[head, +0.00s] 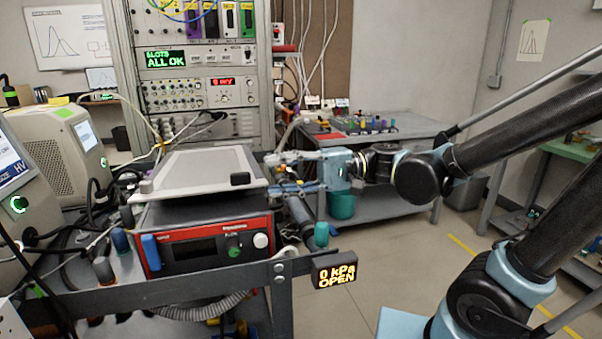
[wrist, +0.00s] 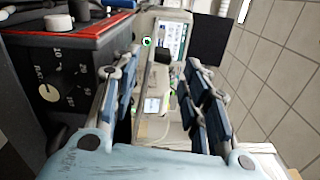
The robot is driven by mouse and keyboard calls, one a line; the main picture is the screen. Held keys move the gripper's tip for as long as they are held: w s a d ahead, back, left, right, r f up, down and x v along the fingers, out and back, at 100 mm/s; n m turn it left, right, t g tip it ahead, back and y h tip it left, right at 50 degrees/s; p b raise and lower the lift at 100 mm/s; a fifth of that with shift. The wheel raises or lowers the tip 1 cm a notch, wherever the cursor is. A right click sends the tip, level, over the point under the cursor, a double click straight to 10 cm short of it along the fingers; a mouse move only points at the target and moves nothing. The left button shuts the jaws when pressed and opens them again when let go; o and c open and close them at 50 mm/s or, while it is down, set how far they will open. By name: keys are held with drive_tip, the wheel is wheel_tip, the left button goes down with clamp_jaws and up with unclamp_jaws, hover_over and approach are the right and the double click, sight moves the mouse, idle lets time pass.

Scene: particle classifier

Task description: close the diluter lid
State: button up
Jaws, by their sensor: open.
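The diluter (head: 205,245) is a red-fronted box with a dark display and knobs, standing on a cart. Its grey lid (head: 200,165) sits over the box, slightly raised, with a dark gap below. My gripper (head: 274,173) is open and empty at the lid's right edge, one finger higher than the other. In the wrist view, the open gripper (wrist: 163,60) flanks the thin lid edge (wrist: 149,70), with the diluter (wrist: 60,70) at left. I cannot tell whether the fingers touch the lid.
An instrument rack (head: 200,90) stands behind. A grey bench (head: 385,130) with small items is at the back right. Cables and a beige unit (head: 65,145) crowd the left. Floor is free at right.

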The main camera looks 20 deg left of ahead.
drive_tip(key=shift+v, duration=1.95)
